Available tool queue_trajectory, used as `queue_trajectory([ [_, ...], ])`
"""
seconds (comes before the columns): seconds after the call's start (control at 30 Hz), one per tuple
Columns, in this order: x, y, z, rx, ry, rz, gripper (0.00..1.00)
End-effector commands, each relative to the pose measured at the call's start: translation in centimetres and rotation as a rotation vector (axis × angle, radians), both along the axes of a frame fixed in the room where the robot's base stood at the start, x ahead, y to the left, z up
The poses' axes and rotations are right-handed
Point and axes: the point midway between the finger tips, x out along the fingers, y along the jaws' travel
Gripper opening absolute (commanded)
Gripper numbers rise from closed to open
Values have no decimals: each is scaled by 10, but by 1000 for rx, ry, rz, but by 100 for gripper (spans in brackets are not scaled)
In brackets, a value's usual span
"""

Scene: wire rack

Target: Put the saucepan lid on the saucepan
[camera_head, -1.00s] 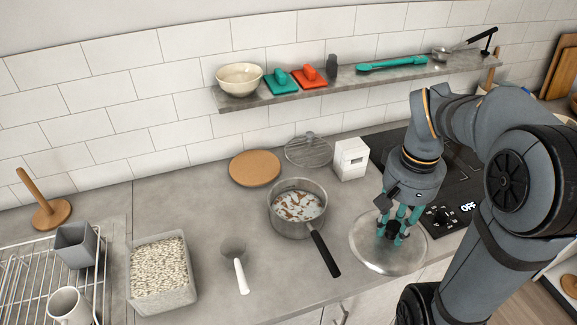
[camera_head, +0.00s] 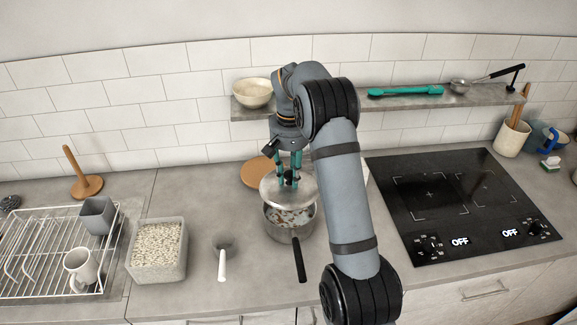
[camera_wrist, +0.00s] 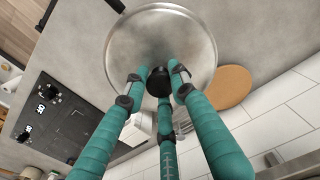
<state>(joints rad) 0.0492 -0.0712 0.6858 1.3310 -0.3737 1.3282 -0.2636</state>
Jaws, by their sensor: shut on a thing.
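The saucepan (camera_head: 287,232) is a grey metal pan with brown and white contents. It stands on the counter in the head view, its black handle (camera_head: 299,260) pointing to the front. My gripper (camera_head: 289,180) is shut on the black knob of the saucepan lid (camera_head: 273,190). The round metal lid is over the back part of the pan opening, and the front part of the opening shows. I cannot tell whether lid and rim touch. In the wrist view the lid (camera_wrist: 190,40) fills the top middle, with the teal fingers (camera_wrist: 158,85) around its knob.
A cork trivet (camera_head: 255,172) lies behind and left of the pan. A white-handled scoop (camera_head: 222,262) and a box of pale grains (camera_head: 157,250) stand to the left. The stove (camera_head: 450,205) is at the right. A shelf (camera_head: 410,100) runs above.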

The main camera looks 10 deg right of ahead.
Motion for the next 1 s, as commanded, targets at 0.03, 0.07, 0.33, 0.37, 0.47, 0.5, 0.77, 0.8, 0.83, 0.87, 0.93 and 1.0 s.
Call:
queue_trajectory([
  [0.03, 6, -1, -1, 0, 0, -4, 0],
  [0.07, 8, -1, -3, 0, 0, -5, 0],
  [0.33, 13, -2, -7, 0, -2, -7, 0],
  [0.37, 13, -2, -7, 0, -2, -7, 0],
  [0.47, 12, -2, -7, 0, -2, -9, 0],
  [0.5, 12, -2, -8, 0, -2, -12, 0],
  [0.77, 12, -2, -18, 1, -2, -23, 0],
  [0.8, 12, -2, -22, 1, -2, -23, 0],
  [0.83, 12, -2, -24, 1, -2, -23, 0],
  [0.87, 12, -2, -27, 1, -2, -23, 0],
  [0.93, 12, -2, -34, 1, -2, -23, 0],
  [1.0, 12, -2, -41, 1, -2, -23, 0],
])
